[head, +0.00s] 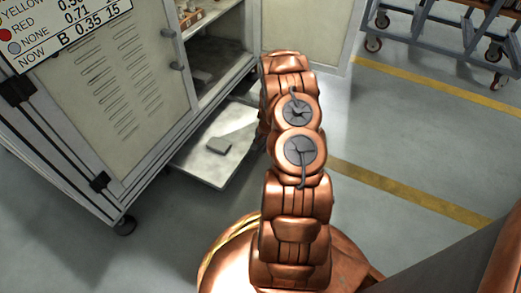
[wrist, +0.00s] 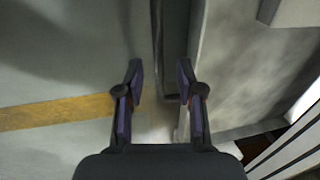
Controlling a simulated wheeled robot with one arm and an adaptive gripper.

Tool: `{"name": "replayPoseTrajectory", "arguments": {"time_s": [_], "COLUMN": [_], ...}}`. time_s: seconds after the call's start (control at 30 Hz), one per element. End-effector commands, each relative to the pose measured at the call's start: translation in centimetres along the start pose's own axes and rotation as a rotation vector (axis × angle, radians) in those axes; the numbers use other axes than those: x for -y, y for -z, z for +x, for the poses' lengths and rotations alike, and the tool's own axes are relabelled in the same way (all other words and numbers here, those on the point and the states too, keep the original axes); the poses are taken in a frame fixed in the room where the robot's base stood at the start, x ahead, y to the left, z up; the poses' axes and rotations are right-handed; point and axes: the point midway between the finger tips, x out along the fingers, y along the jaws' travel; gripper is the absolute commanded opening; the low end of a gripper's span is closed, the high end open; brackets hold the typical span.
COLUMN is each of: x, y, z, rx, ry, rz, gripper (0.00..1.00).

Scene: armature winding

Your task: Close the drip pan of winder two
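The drip pan (head: 208,166) is a flat, pale grey tray low under the cabinet, sticking out past its front. A small grey block (head: 218,146) lies on it. My copper arm reaches down beside the pan and hides my gripper in the head view. In the wrist view my gripper (wrist: 160,82) is open, with its two fingers apart. A dark upright strip and the edge of what looks like the pan (wrist: 245,75) show between and beside the fingers. I cannot tell whether the fingers touch it.
The winder cabinet (head: 150,90) stands at left with a door (head: 305,28) swung open. A sign (head: 70,28) hangs at top left. A wheeled cart (head: 445,40) stands at top right. The floor with yellow lines (head: 410,195) is clear to the right.

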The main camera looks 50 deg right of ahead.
Motion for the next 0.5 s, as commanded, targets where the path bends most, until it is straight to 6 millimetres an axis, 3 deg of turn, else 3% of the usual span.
{"name": "replayPoseTrajectory", "arguments": {"time_s": [0.13,0.4,0.5], "x": [-0.14,-0.08,-0.09], "y": [0.14,0.09,0.08], "z": [1.62,1.76,1.76], "rx": [-0.001,0.0,0.0], "ry": [0.001,0.001,0.001], "rz": [0.003,0.003,0.003], "gripper": [0.37,0.37,0.29]}}
